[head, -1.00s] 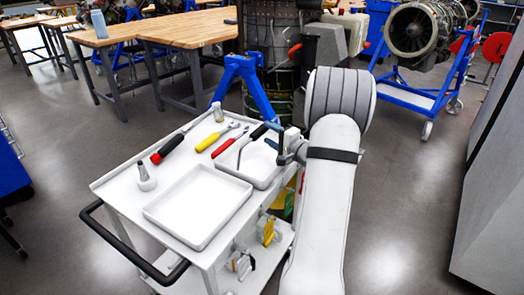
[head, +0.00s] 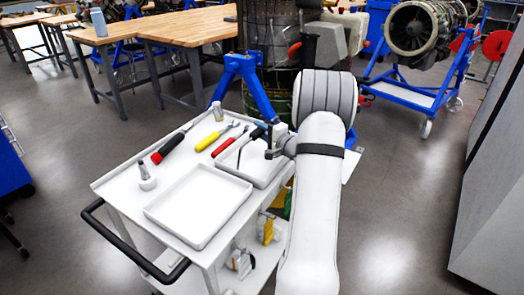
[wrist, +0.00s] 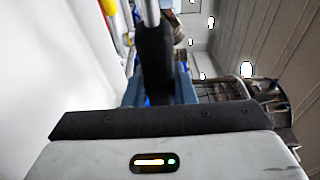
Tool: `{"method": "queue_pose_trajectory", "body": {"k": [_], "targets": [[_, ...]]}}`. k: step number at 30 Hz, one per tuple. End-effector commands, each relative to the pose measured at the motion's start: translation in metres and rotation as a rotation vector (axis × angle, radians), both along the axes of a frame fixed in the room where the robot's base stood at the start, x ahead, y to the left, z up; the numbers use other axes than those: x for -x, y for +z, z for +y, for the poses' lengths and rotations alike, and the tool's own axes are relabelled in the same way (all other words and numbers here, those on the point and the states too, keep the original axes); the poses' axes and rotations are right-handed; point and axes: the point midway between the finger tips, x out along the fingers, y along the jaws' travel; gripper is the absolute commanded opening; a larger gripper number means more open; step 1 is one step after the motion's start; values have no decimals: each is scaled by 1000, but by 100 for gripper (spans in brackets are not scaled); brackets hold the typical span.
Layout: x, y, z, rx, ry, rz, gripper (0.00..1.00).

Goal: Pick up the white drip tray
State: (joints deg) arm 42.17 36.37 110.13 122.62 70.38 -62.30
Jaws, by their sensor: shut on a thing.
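Two shallow white trays lie on the white cart. The larger one (head: 198,212) is at the front and stands clear of my gripper. The smaller one (head: 262,178) is behind it at the cart's right side. The contact is small and partly hidden.
Red-handled (head: 168,152) and yellow-handled (head: 210,143) tools lie on the cart, left of the smaller tray. A small nozzle-like bottle (head: 146,178) stands at the left. A blue stand (head: 250,85) is close behind the cart. Open floor (head: 400,215) lies to the right.

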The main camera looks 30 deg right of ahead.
Motion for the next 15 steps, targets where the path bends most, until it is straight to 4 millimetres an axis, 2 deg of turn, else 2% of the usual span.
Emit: {"method": "queue_pose_trajectory", "body": {"k": [5, 15], "targets": [[0, 0, 0, 0, 0, 0, 0], [0, 1, -1, 1, -1, -1, 0]]}}
